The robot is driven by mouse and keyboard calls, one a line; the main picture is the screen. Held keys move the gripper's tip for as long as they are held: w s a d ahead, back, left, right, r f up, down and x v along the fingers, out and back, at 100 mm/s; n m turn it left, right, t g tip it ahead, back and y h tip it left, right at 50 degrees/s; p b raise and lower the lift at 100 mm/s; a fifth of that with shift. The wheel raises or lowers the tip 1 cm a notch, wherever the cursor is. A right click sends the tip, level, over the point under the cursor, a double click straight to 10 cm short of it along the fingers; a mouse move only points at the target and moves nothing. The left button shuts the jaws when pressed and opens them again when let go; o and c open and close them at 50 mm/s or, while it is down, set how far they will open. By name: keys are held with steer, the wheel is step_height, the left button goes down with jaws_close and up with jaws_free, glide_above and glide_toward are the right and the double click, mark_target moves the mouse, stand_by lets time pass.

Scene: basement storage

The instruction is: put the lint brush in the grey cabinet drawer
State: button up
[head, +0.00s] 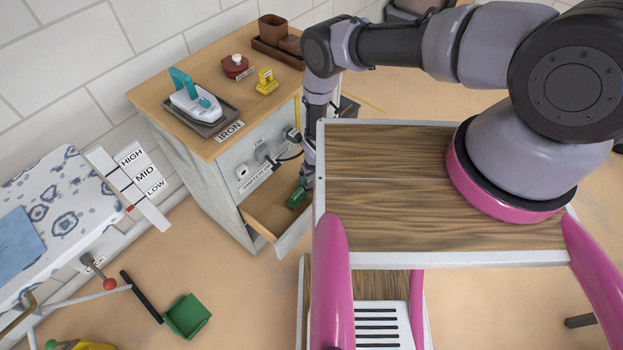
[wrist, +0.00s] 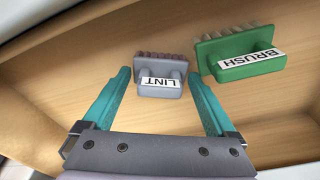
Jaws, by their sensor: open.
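The lint brush (wrist: 160,84) is grey with a white LINT label and dark bristles. In the wrist view it lies on the drawer's wooden floor, between the teal fingertips of my gripper (wrist: 158,75). The fingers are open, with a gap on each side of it. The open drawer (head: 268,210) is pulled out of the grey cabinet (head: 203,180) in the head view. My arm reaches down into the drawer, and its end (head: 307,178) is mostly hidden there. The lint brush cannot be made out in the head view.
A green brush (wrist: 240,54) lies in the drawer, right of the lint brush; it also shows in the head view (head: 297,198). An iron (head: 195,103) stands on the cabinet top. The ironing board (head: 70,205) is at left and a green bin (head: 187,316) on the floor.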

steer(key=shift+r, duration=0.15)
step_height(320, 180, up, 12)
steer(key=s, duration=0.1)
steer(key=shift+s+d, duration=0.15)
steer(key=shift+d, duration=0.2)
stand_by(0.4)
